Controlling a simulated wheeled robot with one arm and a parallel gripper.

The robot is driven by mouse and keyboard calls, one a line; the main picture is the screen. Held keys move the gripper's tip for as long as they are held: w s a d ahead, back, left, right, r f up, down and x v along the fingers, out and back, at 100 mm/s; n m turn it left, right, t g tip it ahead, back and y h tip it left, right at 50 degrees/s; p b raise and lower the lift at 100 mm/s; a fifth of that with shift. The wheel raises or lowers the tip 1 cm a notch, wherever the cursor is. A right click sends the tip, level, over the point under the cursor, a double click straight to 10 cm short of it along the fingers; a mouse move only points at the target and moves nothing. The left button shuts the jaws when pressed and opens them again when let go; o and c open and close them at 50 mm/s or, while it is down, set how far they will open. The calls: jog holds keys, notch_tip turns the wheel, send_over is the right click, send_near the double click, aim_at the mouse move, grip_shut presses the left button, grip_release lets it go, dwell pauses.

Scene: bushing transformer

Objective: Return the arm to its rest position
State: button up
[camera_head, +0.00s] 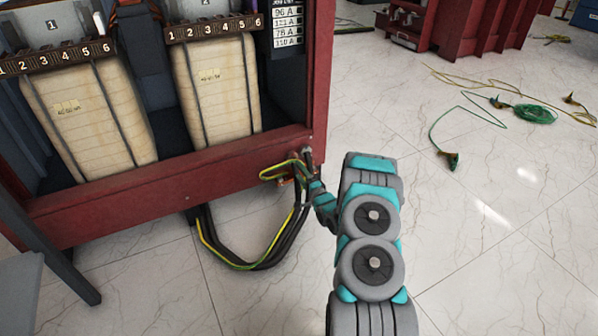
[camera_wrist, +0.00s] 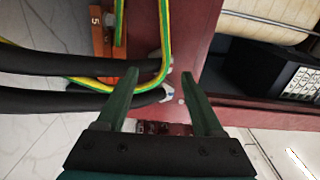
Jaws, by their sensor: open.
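My arm reaches up from the bottom of the head view, right of the middle, toward the lower right corner of the red transformer frame (camera_head: 170,172). My gripper (camera_wrist: 160,76) shows in the wrist view with two green fingers spread apart. Nothing is visibly held between them. The fingers point at the red frame, beside black cables (camera_wrist: 60,68) and a green-yellow wire (camera_wrist: 165,45). I cannot tell whether a finger touches a cable. In the head view the gripper's tips are mostly hidden near the cables (camera_head: 285,245).
An orange bracket (camera_wrist: 100,35) sits by the cables. Two wrapped coils (camera_head: 215,85) stand in the frame. A grey stool or step (camera_head: 20,290) is at left. Green wire (camera_head: 535,113) lies on the floor at right.

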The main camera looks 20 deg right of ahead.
dwell(0.3)
jog(key=w+a+r+n+g+p, duration=0.1)
jog(key=a+r+n+g+p, duration=0.25)
jog(key=r, duration=0.65)
jog(key=s+a+r+n+g+h+p, duration=0.2)
jog(key=s+a+r+n+g, duration=0.3)
jog(key=s+r, duration=0.45)
jog(key=s+a+r+n+g+p, duration=0.1)
jog(key=s+a+r+n+g, duration=0.2)
jog(key=s, duration=1.3)
jog(key=s+a+r+n+g+y+p, duration=0.1)
jog(key=s+a+r+g, duration=0.3)
jog(key=s, duration=1.2)
jog(key=s+a+r+n+g+p, duration=0.3)
jog(key=s+a+r, duration=0.5)
jog(key=s, duration=0.8)
notch_tip(320, 180, up, 2)
jog(key=shift+s+r+n+g, duration=0.3)
jog(key=shift+n+g, duration=0.35)
jog(key=shift+n, duration=0.2)
